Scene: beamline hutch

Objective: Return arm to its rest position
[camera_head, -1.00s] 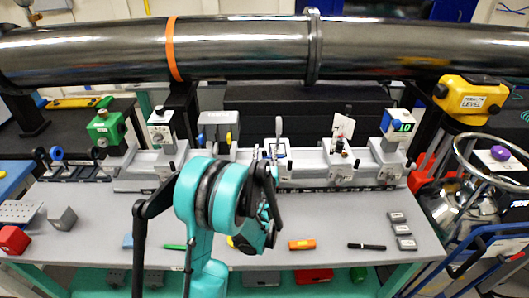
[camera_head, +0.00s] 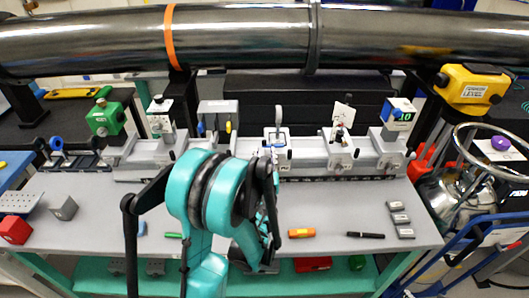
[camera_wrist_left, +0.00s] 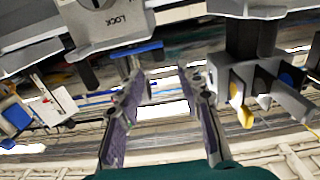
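My left arm, teal with dark joints, rises from the bottom centre of the head view and is bent over the grey bench (camera_head: 330,215). My left gripper (camera_wrist_left: 160,84) shows in the left wrist view with its two purple-padded fingers apart and nothing between them. In that view they point towards bench fittings, with a blue part close to the left finger. In the head view the fingers are mostly hidden behind my own arm. My right gripper is in neither view.
A row of instruments on a rail (camera_head: 300,165) stands behind the arm. A large dark pipe (camera_head: 240,40) crosses above. An orange block (camera_head: 301,233) and a black pen (camera_head: 366,235) lie on the bench. A yellow level (camera_head: 470,89) and a metal vessel (camera_head: 450,195) stand at right.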

